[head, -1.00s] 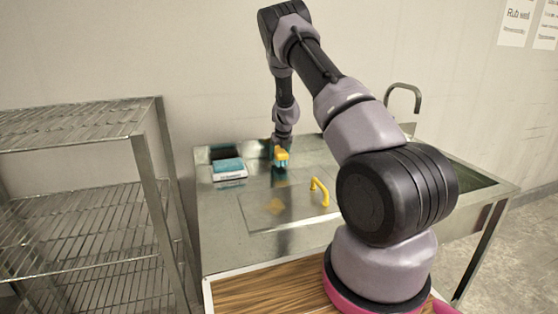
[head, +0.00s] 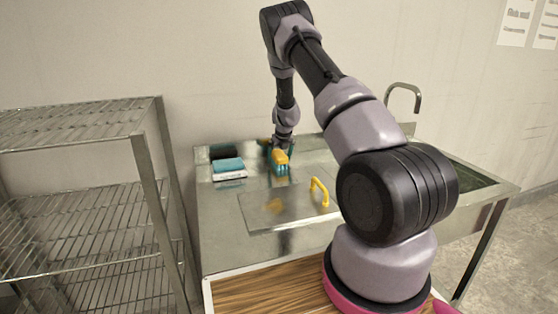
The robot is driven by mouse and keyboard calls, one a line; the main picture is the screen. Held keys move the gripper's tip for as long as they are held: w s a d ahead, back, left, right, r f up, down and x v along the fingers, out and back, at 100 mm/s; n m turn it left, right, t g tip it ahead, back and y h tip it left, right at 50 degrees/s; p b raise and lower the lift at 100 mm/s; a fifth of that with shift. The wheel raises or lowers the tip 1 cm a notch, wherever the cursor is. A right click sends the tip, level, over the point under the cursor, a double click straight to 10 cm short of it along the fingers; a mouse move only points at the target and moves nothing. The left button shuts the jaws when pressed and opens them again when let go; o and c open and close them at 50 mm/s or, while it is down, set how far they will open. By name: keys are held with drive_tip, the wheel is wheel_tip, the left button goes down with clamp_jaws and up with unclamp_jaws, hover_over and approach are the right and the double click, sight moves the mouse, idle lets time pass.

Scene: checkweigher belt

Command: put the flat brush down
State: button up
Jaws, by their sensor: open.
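The flat brush (head: 280,158) has a yellow back and teal bristles. In the head view it is on the steel worktop (head: 215,215), bristles down, near the back and right of a blue block. My gripper (head: 279,148) is just behind and above the brush, at the end of my downward-reaching arm. It is open. The fingertips are small and partly hidden by the brush, so I cannot tell whether they still touch it.
The blue block (head: 229,165) sits on a white base beside a black item (head: 223,152). A flat plate (head: 250,220) with a yellow handle (head: 319,191) lies in front. A faucet (head: 404,92) and sink are on the right; a wire rack (head: 80,195) stands left.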

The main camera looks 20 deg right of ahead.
drive_tip(key=v, duration=1)
drive_tip(key=shift+s+r, duration=0.1)
drive_tip(key=shift+r, duration=0.2)
drive_tip(key=s+a+r+n+y, duration=0.1)
drive_tip(key=s+a+r+n, duration=0.2)
drive_tip(key=s+r+n, duration=0.4)
drive_tip(key=s+a+r+n+t+y, duration=0.1)
drive_tip(key=s+a+r+n, duration=0.15)
drive_tip(key=s+r, duration=0.45)
drive_tip(key=s+a+r+n+y, duration=0.1)
drive_tip(key=s+a+r+n, duration=0.15)
drive_tip(key=r+n, duration=0.55)
drive_tip(key=s+a+r+n, duration=0.1)
drive_tip(key=s+r+n, duration=0.3)
drive_tip(key=s+n, duration=0.3)
drive_tip(key=s+a+r+n+t+h, duration=0.1)
drive_tip(key=s+r+n, duration=0.3)
drive_tip(key=s, duration=1.4)
drive_tip(key=a+n, duration=0.1)
drive_tip(key=n, duration=0.2)
drive_tip(key=shift+s+r+n+t, duration=0.25)
drive_tip(key=shift+s+n+t, duration=0.05)
drive_tip(key=shift+n, duration=0.05)
